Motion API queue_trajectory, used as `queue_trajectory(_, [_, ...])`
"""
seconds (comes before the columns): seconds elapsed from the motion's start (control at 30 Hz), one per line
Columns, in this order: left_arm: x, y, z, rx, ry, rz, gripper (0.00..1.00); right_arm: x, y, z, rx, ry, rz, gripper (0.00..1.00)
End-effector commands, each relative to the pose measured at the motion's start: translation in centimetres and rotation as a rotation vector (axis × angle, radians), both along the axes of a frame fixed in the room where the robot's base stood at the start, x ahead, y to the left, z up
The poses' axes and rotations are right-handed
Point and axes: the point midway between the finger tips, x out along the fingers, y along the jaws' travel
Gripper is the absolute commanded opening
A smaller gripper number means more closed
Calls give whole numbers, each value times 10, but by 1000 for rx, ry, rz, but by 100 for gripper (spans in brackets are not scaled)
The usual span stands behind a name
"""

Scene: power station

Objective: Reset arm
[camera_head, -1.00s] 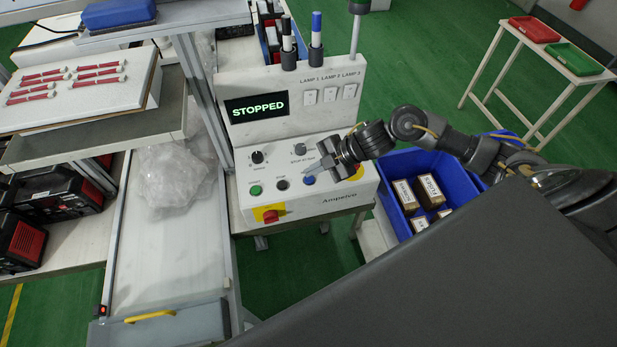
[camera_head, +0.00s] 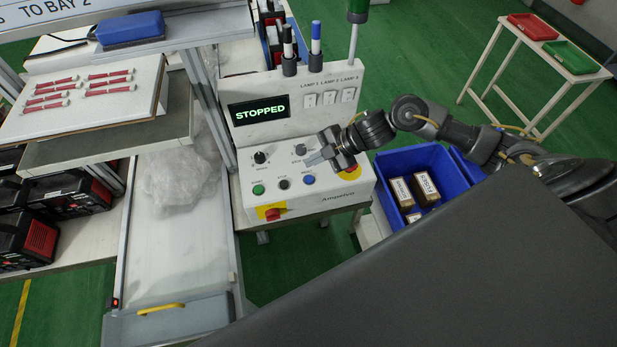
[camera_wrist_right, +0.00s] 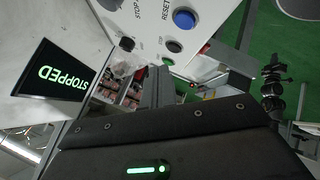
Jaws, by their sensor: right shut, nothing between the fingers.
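My right gripper (camera_head: 318,158) is shut and empty. It hangs just over the sloped front of the white control box, above the blue reset button (camera_head: 308,180); I see a gap between fingertips and button. The control box (camera_head: 338,205) has a screen (camera_head: 259,109) reading STOPPED in green, a green button (camera_head: 258,190), a dark button (camera_head: 284,184), knobs and a red emergency knob (camera_head: 272,214) on yellow. In the right wrist view the blue button (camera_wrist_right: 184,19) and the screen (camera_wrist_right: 56,80) also show. My left gripper is out of view.
A blue crate (camera_head: 425,158) with labelled boxes stands right of the control box. A shelf (camera_head: 110,140) with several red-and-white parts stands at left, above a conveyor (camera_head: 180,265) carrying clear plastic. A side table (camera_head: 540,50) holds red and green trays. Green floor lies open behind.

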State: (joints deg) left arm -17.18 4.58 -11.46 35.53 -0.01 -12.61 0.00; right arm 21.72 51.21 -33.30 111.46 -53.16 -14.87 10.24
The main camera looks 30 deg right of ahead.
Motion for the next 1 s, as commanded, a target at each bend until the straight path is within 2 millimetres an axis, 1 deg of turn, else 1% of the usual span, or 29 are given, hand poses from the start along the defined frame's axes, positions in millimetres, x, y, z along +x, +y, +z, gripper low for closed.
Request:
queue_trajectory(0.43, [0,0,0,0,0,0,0,0,2,-1,3,-1,-2,0])
queue_trajectory(0.5, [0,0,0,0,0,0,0,-2,9,-3,12,-9,-16,0])
queue_trajectory(0.57, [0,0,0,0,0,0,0,-4,21,-5,29,-24,-43,0])
queue_trajectory(0.67, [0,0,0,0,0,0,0,-9,46,-9,73,-54,-144,0])
queue_trajectory(0.7, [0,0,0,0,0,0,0,-13,56,-10,93,-61,-205,0])
queue_trajectory(0.77, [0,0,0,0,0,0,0,-20,66,-11,125,-61,-321,0])
queue_trajectory(0.8, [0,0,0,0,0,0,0,-26,69,-11,144,-50,-407,0])
queue_trajectory(0.87, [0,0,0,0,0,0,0,-37,68,-13,163,-18,-546,0])
queue_trajectory(0.97, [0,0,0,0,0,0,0,-65,55,-21,176,77,-784,0])
queue_trajectory(1.0, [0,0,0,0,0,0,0,-79,48,-25,174,125,-873,0])
